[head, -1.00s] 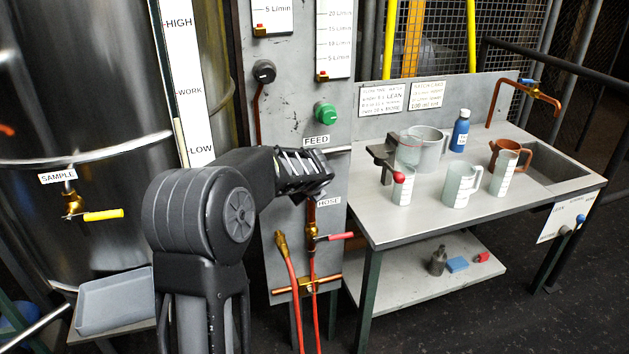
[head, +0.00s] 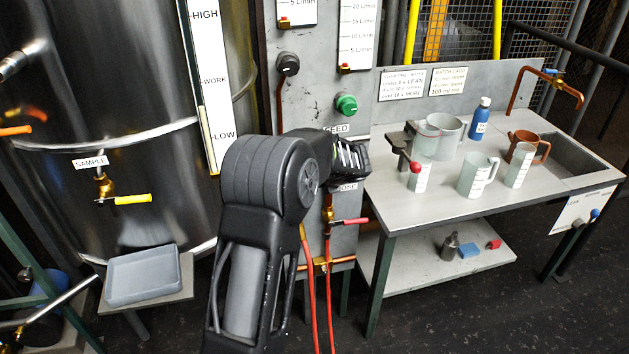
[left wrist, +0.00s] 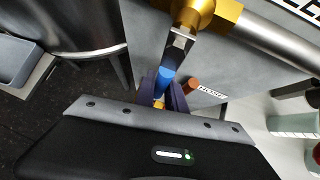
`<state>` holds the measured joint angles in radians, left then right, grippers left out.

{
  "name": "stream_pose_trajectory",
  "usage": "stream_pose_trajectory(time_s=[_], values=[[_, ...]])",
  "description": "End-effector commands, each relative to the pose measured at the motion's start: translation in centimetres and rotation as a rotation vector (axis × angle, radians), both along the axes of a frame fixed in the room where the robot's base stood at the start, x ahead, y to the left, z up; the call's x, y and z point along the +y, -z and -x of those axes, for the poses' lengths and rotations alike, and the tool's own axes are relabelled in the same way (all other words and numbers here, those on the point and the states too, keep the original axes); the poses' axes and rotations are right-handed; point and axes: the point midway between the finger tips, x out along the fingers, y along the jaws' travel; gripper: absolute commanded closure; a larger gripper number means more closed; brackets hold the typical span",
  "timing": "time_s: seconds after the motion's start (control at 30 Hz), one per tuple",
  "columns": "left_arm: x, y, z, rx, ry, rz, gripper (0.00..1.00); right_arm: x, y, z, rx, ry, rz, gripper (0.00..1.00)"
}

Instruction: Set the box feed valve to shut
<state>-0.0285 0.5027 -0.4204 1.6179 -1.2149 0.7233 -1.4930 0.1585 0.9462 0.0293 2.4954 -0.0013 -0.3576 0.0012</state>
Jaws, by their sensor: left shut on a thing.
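The feed valve has a brass body (left wrist: 192,14) and a lever with a blue grip (left wrist: 166,78), in the left wrist view. The lever hangs from the body, roughly crosswise to the silver pipe (left wrist: 280,42). My left gripper (left wrist: 164,98) is shut on the blue grip, a finger on each side. In the head view my left gripper (head: 352,160) is at the grey panel (head: 315,75), just below the FEED label (head: 338,128), and hides the valve. My right gripper is in neither view.
Below, a hose valve with a red lever (head: 350,221) sits on the panel. A green knob (head: 346,104) is above. The bench (head: 440,206) at right holds jugs and a blue bottle (head: 480,118). The steel tank (head: 100,75) stands at left.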

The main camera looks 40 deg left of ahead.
Motion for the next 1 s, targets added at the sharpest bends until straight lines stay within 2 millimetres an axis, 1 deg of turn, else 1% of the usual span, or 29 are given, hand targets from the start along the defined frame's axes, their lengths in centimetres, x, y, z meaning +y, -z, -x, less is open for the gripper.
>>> stream_pose_trajectory(time_s=[0.13,0.17,0.4,0.67,0.77,0.87,1.0], values=[[0.1,0.2,0.2,0.006,-0.001,0.0,1.0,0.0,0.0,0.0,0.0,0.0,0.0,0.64],[0.1,0.2,0.2,0.006,-0.001,0.0,0.84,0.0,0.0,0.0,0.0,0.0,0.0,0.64],[0.1,0.1,0.1,0.004,-0.002,0.0,0.64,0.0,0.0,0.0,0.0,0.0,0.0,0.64],[0.0,0.0,0.1,0.001,-0.001,0.001,0.64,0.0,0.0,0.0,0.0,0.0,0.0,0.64],[-0.3,-0.3,0.2,0.0,0.0,0.001,0.64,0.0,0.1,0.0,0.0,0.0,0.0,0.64],[-1.0,-1.0,0.4,0.0,0.001,0.001,0.64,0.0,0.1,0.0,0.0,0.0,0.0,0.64],[-2.5,-2.6,1.0,-0.002,0.001,0.002,0.64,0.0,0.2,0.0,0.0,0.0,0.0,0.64]])
